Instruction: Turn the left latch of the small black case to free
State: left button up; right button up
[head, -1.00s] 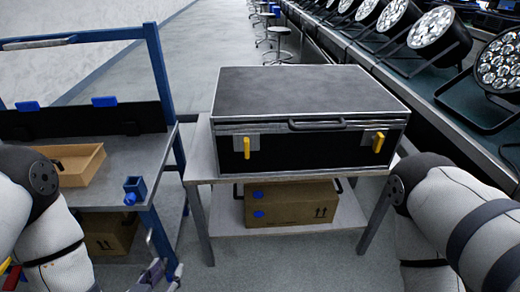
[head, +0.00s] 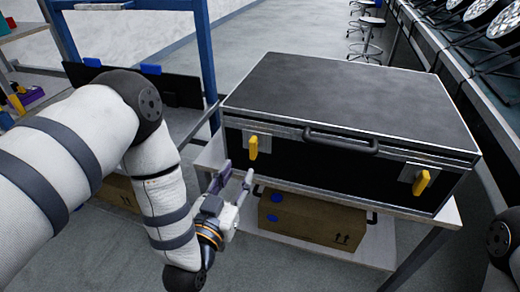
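The small black case (head: 345,105) stands shut on a grey table, with metal edges and a black handle (head: 340,139) on its front. Its left latch (head: 254,147) is a yellow tab on a metal plate, hanging about upright. The right latch (head: 421,183) is a similar yellow tab, slightly tilted. My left gripper (head: 236,178) is in front of the case, below and left of the left latch. Its fingers are apart with nothing between them, and it appears not to touch the latch. My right gripper is out of view; only part of my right arm shows at the right edge.
The table (head: 440,213) has a lower shelf with a cardboard box (head: 310,219) on it. A blue-framed workbench (head: 205,50) stands at left, partly behind my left arm. Stage lamps (head: 480,10) line a counter at upper right. Stools (head: 367,35) stand behind.

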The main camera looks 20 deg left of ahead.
aim_at(251, 150)
pick_arm(q)
jog(key=w, duration=0.9)
jog(key=shift+w+d+f, duration=0.15)
jog(key=shift+w, duration=0.25)
grip_shut()
